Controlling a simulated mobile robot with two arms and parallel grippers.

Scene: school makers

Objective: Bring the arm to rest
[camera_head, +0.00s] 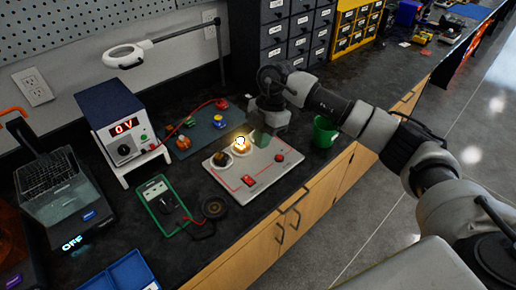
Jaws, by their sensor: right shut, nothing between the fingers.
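My right arm comes in from the right and reaches over the black bench. My right gripper (262,139) points down just behind and above the pale circuit board (224,174), close to the lit bulb (240,144). Its fingers are shut and hold nothing. Whether the fingertips touch the board cannot be told. My left gripper is not in view.
A power supply reading 0 V (112,122), a green multimeter (160,206) and a blue tray (128,273) are on the left. Drawer cabinets (290,30) stand behind. Open floor (440,140) lies right of the bench.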

